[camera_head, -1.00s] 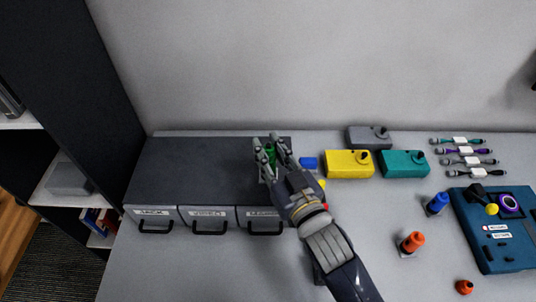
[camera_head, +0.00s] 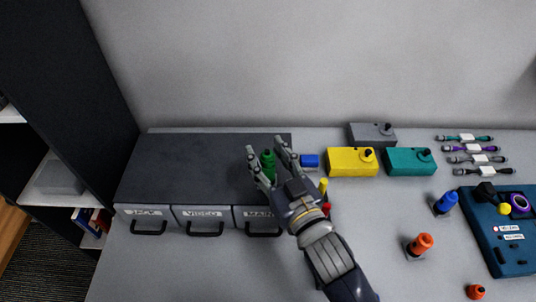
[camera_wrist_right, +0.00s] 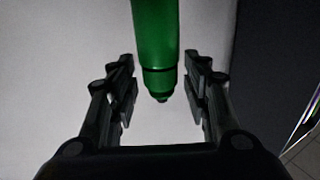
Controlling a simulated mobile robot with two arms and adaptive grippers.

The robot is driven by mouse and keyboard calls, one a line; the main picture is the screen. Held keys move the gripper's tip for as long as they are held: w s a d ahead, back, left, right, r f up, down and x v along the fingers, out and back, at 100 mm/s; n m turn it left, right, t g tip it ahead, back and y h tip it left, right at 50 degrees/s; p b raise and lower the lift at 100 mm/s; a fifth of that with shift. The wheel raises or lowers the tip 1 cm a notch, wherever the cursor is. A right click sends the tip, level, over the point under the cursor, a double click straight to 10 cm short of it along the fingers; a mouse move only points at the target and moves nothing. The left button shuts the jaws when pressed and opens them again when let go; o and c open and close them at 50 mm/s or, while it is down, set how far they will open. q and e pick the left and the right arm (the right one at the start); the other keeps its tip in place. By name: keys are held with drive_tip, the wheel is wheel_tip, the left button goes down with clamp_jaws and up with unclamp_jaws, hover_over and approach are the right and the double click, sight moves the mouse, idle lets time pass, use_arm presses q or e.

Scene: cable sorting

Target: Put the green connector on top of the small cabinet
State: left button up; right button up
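The green connector (camera_head: 268,165) stands upright at the right end of the dark top of the small cabinet (camera_head: 190,165). The cabinet has three labelled drawers in front, all shut. My right gripper (camera_head: 265,147) is open, with its fingers on either side of the connector. In the right wrist view the green connector (camera_wrist_right: 155,45) sits between the spread fingers (camera_wrist_right: 160,92), with a gap on both sides. Whether its base is flat on the cabinet top is partly hidden by a finger. My left gripper is not in view.
Right of the cabinet are a blue connector (camera_head: 310,161), a yellow box (camera_head: 352,162), a teal box (camera_head: 409,162) and a grey box (camera_head: 371,134). Several cables (camera_head: 480,158) and a blue device (camera_head: 500,245) lie further right. A dark shelf (camera_head: 75,80) stands at the left.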

drive_tip(key=shift+s+r, duration=0.1)
drive_tip(key=shift+r, duration=0.15)
drive_tip(key=shift+s+d+f, duration=0.15)
drive_tip(key=shift+s, duration=0.15)
drive_tip(key=v, duration=0.4)
drive_tip(key=shift+s+d, duration=0.1)
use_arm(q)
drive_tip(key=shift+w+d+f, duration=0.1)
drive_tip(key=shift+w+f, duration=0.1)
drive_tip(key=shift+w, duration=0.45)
use_arm(e)
drive_tip(key=v, duration=0.6)
drive_tip(key=shift+s+d, duration=0.2)
drive_tip(key=shift+s, duration=0.15)
